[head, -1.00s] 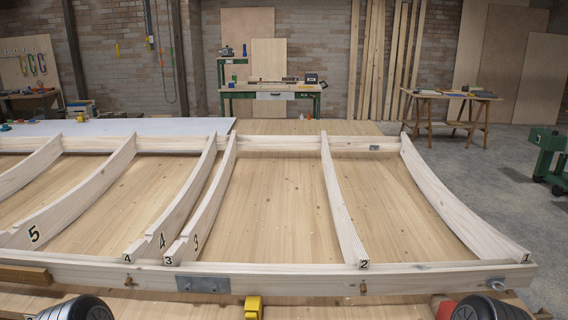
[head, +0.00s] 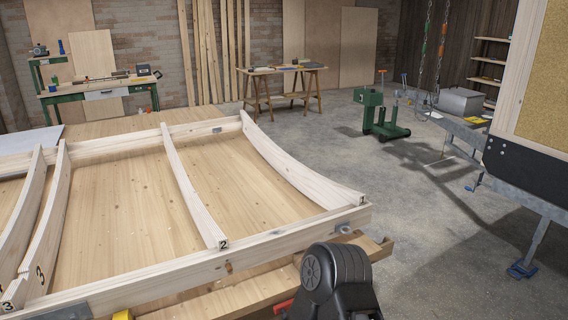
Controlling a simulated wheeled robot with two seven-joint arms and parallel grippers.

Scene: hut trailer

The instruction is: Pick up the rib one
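Rib one (head: 297,172) is a pale, curved wooden rib at the right end of the wooden frame in the head view. Its near end bears a small number 1 and meets the frame's front rail (head: 210,262). Its far end meets the back rail. Rib two (head: 192,187) lies to its left, with a number 2 on its near end. A black part of my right arm (head: 338,280) shows at the bottom, in front of the frame's right corner. Neither gripper is in view.
Rib three (head: 50,222) stands at the left. A wooden beam (head: 372,247) juts out below the frame's right corner. Grey floor lies open to the right. A trailer wall with a metal leg (head: 537,240) and a green machine (head: 383,118) stand beyond.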

